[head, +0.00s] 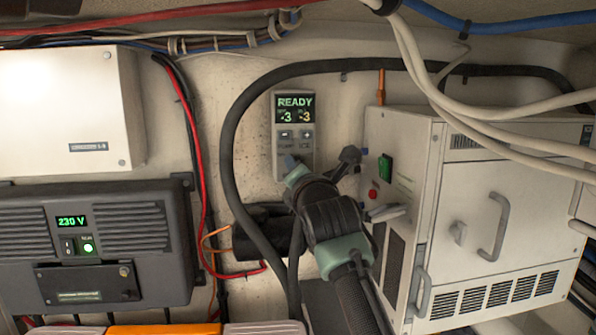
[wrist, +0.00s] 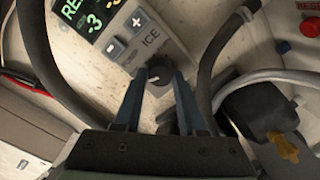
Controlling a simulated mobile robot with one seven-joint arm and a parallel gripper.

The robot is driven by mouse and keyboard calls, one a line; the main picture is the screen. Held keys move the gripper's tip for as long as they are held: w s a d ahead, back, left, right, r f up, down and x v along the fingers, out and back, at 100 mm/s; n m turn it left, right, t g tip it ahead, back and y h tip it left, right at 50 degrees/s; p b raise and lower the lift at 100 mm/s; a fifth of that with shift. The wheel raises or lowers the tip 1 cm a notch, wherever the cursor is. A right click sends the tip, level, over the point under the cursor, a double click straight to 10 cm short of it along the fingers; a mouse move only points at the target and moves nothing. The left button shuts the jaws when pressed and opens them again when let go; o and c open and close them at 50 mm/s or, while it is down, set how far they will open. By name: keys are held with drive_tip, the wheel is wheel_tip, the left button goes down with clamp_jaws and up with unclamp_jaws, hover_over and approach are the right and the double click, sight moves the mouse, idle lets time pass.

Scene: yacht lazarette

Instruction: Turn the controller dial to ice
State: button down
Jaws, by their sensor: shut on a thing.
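The controller (head: 281,155) is a narrow grey panel on the back wall. In the wrist view the controller (wrist: 118,48) shows the ICE label close to the dark round dial (wrist: 159,74). My gripper (wrist: 160,80) has its two blue fingers on either side of the dial, shut on it. In the head view my gripper (head: 291,166) covers the dial. The dial's pointer direction cannot be made out.
A white cabinet (head: 470,190) with handles stands close on the right. A thick black hose (head: 229,150) loops around the controller. A dark inverter box (head: 110,215) reading 230 V is at left, below a white box (head: 65,110). Loose pale cables (head: 440,75) hang at upper right.

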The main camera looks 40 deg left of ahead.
drive_tip(key=shift+m, duration=0.3)
drive_tip(key=shift+m+b, duration=1.4)
drive_tip(key=shift+m, duration=7.1)
drive_tip(key=shift+c, duration=2.4)
unclamp_jaws()
drive_tip(key=shift+r, duration=0.1)
